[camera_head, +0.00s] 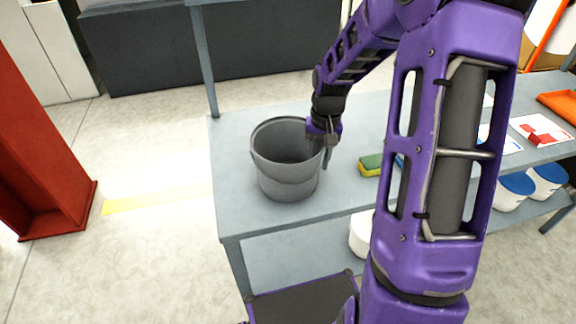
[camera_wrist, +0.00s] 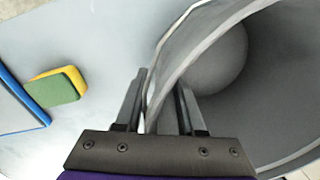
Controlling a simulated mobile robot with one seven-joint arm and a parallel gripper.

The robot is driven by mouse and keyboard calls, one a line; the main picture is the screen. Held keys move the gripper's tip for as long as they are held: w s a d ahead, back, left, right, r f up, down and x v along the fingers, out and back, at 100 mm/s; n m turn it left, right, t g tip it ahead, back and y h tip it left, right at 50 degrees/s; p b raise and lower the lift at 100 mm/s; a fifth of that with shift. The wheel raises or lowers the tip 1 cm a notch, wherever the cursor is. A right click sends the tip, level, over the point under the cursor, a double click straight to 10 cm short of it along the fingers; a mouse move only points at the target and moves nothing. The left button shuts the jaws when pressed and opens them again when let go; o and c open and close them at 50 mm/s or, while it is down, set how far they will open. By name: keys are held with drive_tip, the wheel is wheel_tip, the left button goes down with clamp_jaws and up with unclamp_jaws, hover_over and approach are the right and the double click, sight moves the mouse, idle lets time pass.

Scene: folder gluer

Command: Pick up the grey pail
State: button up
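The grey pail (camera_head: 288,180) stands upright near the left end of the grey-blue table (camera_head: 240,212). My gripper (camera_head: 328,152) points down at the right side of the pail's rim. In the wrist view the pail (camera_wrist: 285,75) fills the right side and its inside shows. My gripper (camera_wrist: 161,95) is open there, with one finger outside the pail's wall and the other inside. The rim runs between the fingers with a visible gap, so the wall is not clamped.
A yellow-and-green sponge (camera_head: 370,166) lies right of the pail, with a blue-edged item (camera_wrist: 22,98) beside it. Papers (camera_head: 540,130) and an orange tray (camera_head: 560,105) lie farther right. White tubs stand on the lower shelf. A red post (camera_head: 40,130) stands left across clear floor.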

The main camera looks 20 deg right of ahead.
clamp_jaws()
idle(1.4)
